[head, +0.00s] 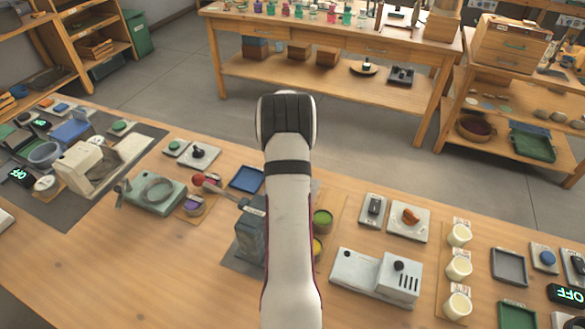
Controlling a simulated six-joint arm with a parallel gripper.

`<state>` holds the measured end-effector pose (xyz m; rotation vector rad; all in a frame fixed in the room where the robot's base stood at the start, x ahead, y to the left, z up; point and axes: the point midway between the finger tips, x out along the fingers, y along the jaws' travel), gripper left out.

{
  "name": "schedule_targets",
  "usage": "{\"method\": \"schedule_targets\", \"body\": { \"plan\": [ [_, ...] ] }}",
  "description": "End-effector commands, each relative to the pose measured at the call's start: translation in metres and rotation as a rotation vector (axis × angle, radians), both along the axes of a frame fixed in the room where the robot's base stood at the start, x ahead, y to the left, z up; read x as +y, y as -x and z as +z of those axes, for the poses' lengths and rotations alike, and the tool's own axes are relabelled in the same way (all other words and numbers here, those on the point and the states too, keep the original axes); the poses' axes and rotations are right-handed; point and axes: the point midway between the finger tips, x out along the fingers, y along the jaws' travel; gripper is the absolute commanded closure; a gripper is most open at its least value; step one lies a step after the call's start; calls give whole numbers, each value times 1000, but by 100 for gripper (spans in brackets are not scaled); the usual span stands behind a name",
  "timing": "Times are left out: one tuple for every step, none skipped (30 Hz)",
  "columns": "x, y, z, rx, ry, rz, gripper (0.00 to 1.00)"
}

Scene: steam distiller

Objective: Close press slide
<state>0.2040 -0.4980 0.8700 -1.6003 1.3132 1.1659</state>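A dark grey-blue device (249,236) with a small label stands near the middle of the table, probably the press. A lever with a red knob (198,180) extends from it to the upper left. My pale arm passes in front of its right side and hides part of it. I cannot make out a slide or tell whether one is open or shut. My arm rises from the bottom edge to a black-capped joint. My gripper does not show.
Left of the press are a green machine (155,193) and a purple-filled cup (194,205). A blue tray (246,179) lies behind it. A white device (376,276) and several candle-like white cups (459,268) stand to the right. The front left table (130,270) is clear.

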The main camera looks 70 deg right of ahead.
Motion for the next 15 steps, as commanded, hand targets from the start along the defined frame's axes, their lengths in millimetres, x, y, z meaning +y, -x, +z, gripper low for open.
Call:
{"method": "schedule_targets", "body": {
  "plan": [
    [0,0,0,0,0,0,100],
    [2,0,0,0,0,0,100],
    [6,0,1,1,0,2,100],
    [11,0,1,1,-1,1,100],
    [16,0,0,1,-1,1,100],
    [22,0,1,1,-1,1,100],
    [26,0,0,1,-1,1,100],
    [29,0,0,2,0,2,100],
    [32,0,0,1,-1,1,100],
    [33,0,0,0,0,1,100],
    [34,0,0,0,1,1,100],
    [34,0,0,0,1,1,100],
    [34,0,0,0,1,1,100],
    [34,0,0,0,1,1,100],
    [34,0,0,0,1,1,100]
  ]
}}
